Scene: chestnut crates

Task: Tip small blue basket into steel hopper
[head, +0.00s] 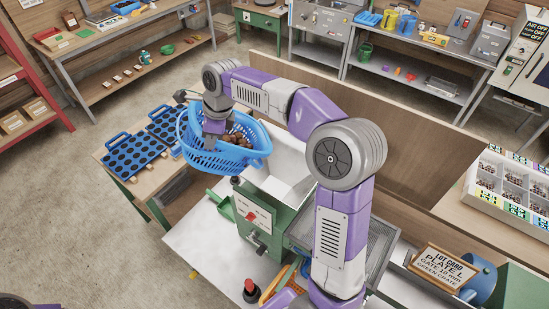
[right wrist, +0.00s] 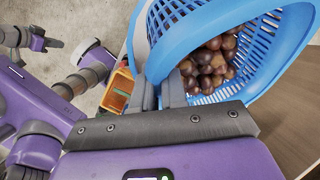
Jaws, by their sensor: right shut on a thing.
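The small blue basket (head: 222,158) hangs in the air, with a pile of brown chestnuts (head: 240,133) inside. My right gripper (head: 213,138) is shut on the basket's wall at its rim. In the right wrist view the fingers (right wrist: 172,88) pinch the blue basket (right wrist: 190,22), and the chestnuts (right wrist: 208,66) lie together inside it. The basket looks slightly tilted. The steel hopper (head: 291,186) sits on a green machine (head: 262,212), just right of the basket; the basket's right end overlaps its left side in the picture.
Blue trays with round holes (head: 133,160) lie on the wooden bench left of the basket. A tall wooden board (head: 400,140) stands behind the hopper. A lot card (head: 440,270) and a red button (head: 251,290) are nearer. Open floor (head: 60,220) lies left.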

